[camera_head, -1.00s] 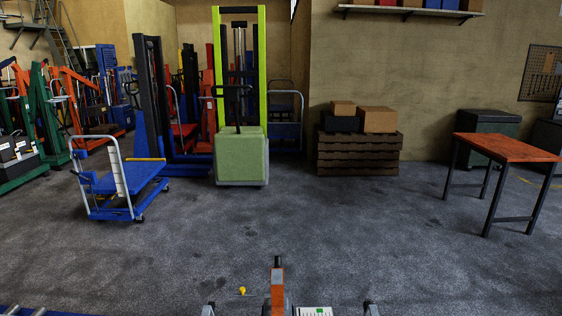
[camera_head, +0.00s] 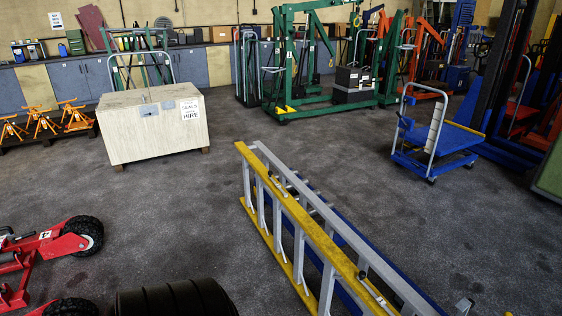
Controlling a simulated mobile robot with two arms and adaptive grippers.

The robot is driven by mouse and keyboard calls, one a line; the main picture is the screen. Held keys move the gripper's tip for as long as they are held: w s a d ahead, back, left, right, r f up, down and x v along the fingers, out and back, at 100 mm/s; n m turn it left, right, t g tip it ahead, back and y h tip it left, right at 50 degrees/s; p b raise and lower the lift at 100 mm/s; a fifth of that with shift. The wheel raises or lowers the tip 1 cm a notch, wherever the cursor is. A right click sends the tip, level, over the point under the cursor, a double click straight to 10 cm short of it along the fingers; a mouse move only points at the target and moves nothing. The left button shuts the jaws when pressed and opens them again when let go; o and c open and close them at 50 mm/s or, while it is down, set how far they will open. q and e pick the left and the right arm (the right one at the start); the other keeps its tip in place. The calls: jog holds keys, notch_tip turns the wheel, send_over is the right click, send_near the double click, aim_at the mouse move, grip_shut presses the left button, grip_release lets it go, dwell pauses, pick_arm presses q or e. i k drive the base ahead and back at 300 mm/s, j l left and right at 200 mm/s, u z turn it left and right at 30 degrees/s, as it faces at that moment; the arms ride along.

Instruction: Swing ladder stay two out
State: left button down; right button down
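A ladder with yellow rails (camera_head: 292,205) and grey metal rails (camera_head: 330,212) lies lengthwise from the middle of the view to the lower right edge. Several grey crosspieces show between its rails. Blue bars (camera_head: 350,232) show beside and beneath it. A slim grey piece (camera_head: 372,290) lies along the yellow rail near the bottom edge; I cannot tell if it is ladder stay two or how far it is swung. The ladder's near end is cut off by the frame. Neither of my grippers is in view.
A pale crate (camera_head: 150,128) stands beyond the ladder to the left. Red wheeled equipment (camera_head: 45,250) and a black ribbed object (camera_head: 175,298) are at lower left. A blue platform trolley (camera_head: 440,140) stands at right. Dark floor is clear around the ladder's far end.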

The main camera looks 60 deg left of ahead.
aim_at(286, 195)
jog(key=u, duration=2)
jog(key=i+j, duration=0.45)
jog(key=i, duration=0.3)
jog(key=i+j+z, duration=0.15)
jog(key=i+j, duration=0.25)
jog(key=i, duration=0.35)
jog(key=i+j, duration=0.5)
jog(key=i, duration=0.2)
jog(key=i+j+z, duration=0.15)
jog(key=i+j, duration=0.4)
jog(key=i, duration=0.2)
